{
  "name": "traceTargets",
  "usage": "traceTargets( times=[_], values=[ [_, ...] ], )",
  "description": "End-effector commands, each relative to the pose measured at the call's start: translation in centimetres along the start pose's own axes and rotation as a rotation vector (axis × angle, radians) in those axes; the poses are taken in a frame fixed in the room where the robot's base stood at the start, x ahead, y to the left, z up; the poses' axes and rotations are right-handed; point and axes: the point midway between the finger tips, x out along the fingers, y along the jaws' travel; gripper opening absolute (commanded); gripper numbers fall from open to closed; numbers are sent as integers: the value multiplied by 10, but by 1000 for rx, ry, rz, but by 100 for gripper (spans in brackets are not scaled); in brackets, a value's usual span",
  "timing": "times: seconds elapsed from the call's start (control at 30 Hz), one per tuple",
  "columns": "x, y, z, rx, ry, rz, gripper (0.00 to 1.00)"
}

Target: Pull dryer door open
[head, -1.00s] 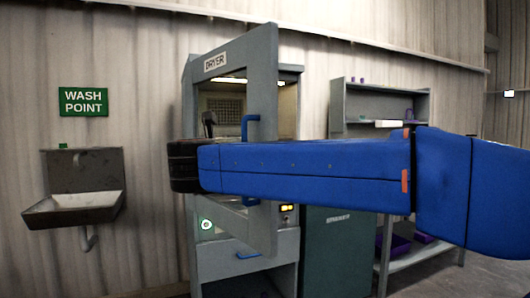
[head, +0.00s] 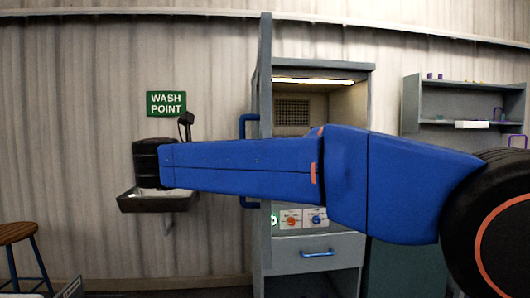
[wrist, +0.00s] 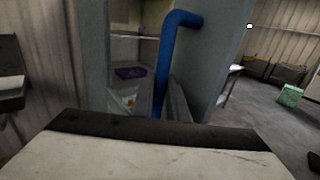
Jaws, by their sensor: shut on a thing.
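The grey dryer cabinet (head: 318,248) stands in the middle of the head view, its lit upper chamber (head: 310,100) exposed. Its door (head: 265,60) stands wide open, swung out on the left side and seen nearly edge-on. The blue upright door handle (head: 245,125) shows in part above and below my blue arm. In the wrist view the handle (wrist: 168,65) rises from behind the dark front edge of my gripper (wrist: 155,125), beside the grey door frame (wrist: 215,60). My gripper is shut on the handle.
A wash basin (head: 135,202) hangs on the wall at left under a green sign (head: 166,104). A stool (head: 18,235) stands at lower left. A grey shelf unit (head: 411,100) is at right. In the wrist view, open floor (wrist: 265,125) lies at right.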

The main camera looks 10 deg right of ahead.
Motion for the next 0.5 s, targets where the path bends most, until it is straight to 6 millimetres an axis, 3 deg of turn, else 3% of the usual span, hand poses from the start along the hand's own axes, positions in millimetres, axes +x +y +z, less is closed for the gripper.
traceTargets(
  times=[0.2, 0.5],
  values=[
    [-14, 26, -1, -1, 0, 1, 0],
    [-21, 35, -2, -1, 2, 0, 0]
  ],
)
